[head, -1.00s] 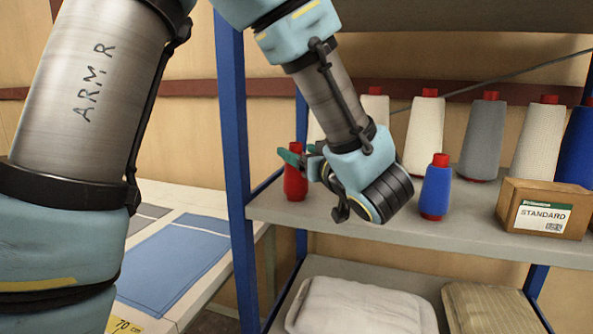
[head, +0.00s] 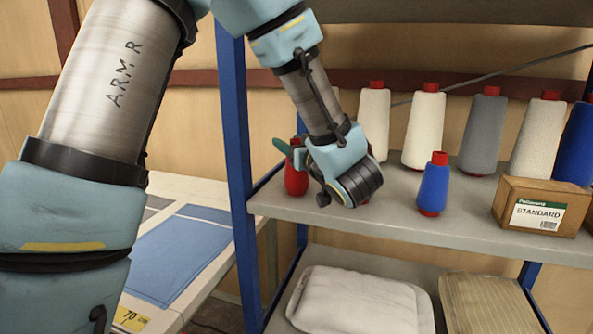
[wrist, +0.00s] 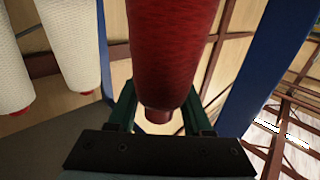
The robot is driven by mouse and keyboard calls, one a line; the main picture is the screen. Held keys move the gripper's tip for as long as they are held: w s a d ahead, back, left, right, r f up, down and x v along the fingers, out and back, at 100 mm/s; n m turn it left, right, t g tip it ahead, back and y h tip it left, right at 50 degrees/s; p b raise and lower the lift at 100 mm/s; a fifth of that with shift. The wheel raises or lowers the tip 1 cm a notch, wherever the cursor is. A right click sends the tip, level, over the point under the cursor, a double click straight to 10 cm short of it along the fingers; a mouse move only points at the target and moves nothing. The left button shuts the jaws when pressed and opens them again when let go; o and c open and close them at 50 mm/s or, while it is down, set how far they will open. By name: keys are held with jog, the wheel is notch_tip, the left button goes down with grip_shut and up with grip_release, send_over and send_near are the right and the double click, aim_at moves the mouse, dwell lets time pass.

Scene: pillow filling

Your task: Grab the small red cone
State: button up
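The small red cone (head: 296,181) stands upright at the left end of the middle shelf, near the blue post. My gripper (head: 287,149) is at its upper part, with the green fingers to either side of it. In the wrist view the red cone (wrist: 172,45) fills the middle, between the two green fingers (wrist: 160,98), its narrow tip towards the gripper's dark base. The fingers look spread around the cone; whether either one touches it is hard to tell. Part of the cone is hidden behind the gripper in the head view.
A small blue cone (head: 433,186) and a cardboard box (head: 541,207) stand to the right on the shelf (head: 390,205). Tall white cones (head: 424,128) and a grey cone (head: 482,133) line the back. A blue post (head: 237,165) rises close to the left.

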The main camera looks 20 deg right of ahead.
grip_shut()
jog(key=shift+r, duration=0.15)
dwell(0.5)
